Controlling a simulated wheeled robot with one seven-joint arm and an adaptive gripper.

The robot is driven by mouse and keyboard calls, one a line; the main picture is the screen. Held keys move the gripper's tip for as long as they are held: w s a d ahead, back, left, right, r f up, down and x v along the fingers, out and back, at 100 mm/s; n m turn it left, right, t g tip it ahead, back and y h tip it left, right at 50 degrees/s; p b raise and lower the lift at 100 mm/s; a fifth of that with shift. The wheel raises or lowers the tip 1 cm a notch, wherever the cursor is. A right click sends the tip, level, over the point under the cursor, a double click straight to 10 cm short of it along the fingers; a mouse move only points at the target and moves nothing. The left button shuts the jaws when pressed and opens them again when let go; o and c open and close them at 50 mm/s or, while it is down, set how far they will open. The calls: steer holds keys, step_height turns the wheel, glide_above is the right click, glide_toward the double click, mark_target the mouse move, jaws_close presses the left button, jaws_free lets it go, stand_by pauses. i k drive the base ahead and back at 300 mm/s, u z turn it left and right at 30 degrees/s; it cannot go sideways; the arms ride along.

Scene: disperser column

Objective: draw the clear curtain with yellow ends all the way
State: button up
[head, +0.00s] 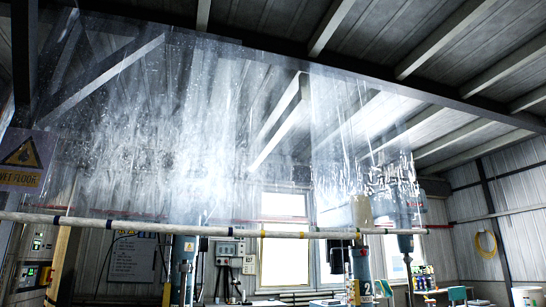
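A clear plastic curtain (190,130) hangs from the dark beam under the roof. It spans from the left to right of the middle, with bright streaks and ragged-looking lower parts. A more separate clear panel (365,130) hangs at its right side. I cannot make out yellow ends on the curtain for certain; a pale yellow block (360,210) shows behind or in the right panel. A long whitish bar (270,232) with dark blue bands runs across below the curtain. My gripper is not in view.
A wet floor sign (24,165) and a control panel (35,273) are at the left. Blue machine columns (183,262) stand behind the bar, with another marked 2 (362,265). A window (285,262), work benches and a yellow hose coil (486,244) are farther back. The floor is out of view.

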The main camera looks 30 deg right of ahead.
mark_target(248, 234)
steer(key=z, duration=0.5)
steer(key=i, duration=1.25)
steer(key=z, duration=0.75)
steer(key=i, duration=1.85)
steer(key=u, duration=0.4)
steer(key=i, duration=1.6)
steer(key=u, duration=0.5)
